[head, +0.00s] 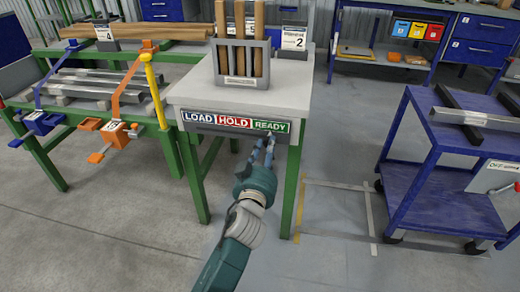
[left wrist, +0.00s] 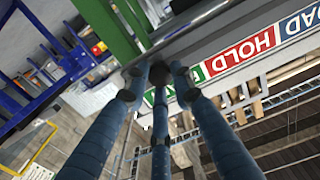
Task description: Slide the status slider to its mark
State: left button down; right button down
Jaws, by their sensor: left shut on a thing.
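The status board (head: 236,121) with LOAD, HOLD and READY fields runs along the front edge of the grey table (head: 190,93). It also shows, turned, in the left wrist view (left wrist: 246,50). My left gripper (head: 267,139) is at the board's right end, just below the green READY field (head: 270,126). In the left wrist view its fingers (left wrist: 159,75) close together at the rail under the board, shut on the slider's knob. The fingers hide most of the knob, so I cannot tell its exact place against a mark. My right gripper is not in view.
Orange clamps (head: 117,132) and a yellow post (head: 154,90) are at the left. A blue cart (head: 440,188) stands at the right, with open floor between it and the table.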

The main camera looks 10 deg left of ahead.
pick_arm(q)
jog(key=shift+d+r, duration=0.2)
jog(key=shift+r, duration=0.1)
jog(key=c, duration=1.4)
grip_release()
jog(key=shift+d, duration=0.15)
jog(key=shift+c, duration=0.2)
jog(key=shift+f, duration=0.1)
jog(key=s, duration=1.2)
jog(key=shift+a, duration=0.25)
